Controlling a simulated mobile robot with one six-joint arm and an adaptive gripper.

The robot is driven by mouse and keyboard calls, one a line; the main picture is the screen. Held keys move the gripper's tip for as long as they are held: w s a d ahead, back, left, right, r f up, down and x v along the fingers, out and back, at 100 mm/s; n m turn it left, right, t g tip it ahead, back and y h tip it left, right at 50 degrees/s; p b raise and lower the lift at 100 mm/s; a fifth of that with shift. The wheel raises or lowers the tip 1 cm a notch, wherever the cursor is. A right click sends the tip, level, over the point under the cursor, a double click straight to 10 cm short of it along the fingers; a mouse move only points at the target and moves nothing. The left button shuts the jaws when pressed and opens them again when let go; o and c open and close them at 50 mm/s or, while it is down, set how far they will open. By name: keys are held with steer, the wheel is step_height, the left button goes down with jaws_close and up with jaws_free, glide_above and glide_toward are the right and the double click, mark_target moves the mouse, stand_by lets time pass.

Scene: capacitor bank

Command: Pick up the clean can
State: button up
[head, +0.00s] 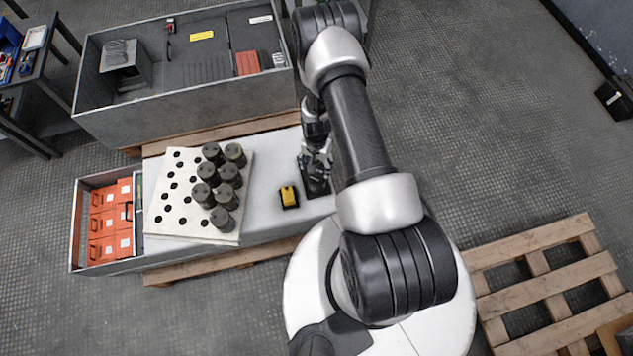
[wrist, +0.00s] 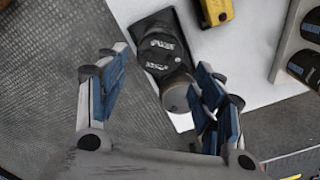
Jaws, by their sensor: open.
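My gripper (head: 318,157) hangs low over the right end of the pale bench. In the wrist view my gripper (wrist: 160,60) is open, its blue-padded fingers apart. Beyond and between the fingers is a dark round-topped piece with pale lettering (wrist: 158,45). A grey-brown cylinder end (wrist: 177,94) overlaps its lower edge, close to the right finger. I cannot tell which of these is the clean can, or whether a finger touches either. Several dark cans (head: 229,173) stand on the right part of a perforated white board (head: 160,228); some show in the wrist view (wrist: 303,66).
A small yellow device (head: 289,196) sits on the bench (head: 262,180) between board and gripper. An orange-boxed bin (head: 110,220) stands at the left. A large grey crate (head: 190,113) lies behind. A wooden pallet (head: 545,285) is on the floor at right.

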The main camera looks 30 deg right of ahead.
mark_target(317, 175)
step_height(317, 175, down, 6)
steer(key=shift+w+d+r+b, duration=0.1)
steer(key=shift+d+b, duration=0.05)
steer(key=shift+b, duration=1.05)
steer(key=shift+c, duration=0.4)
jaws_close()
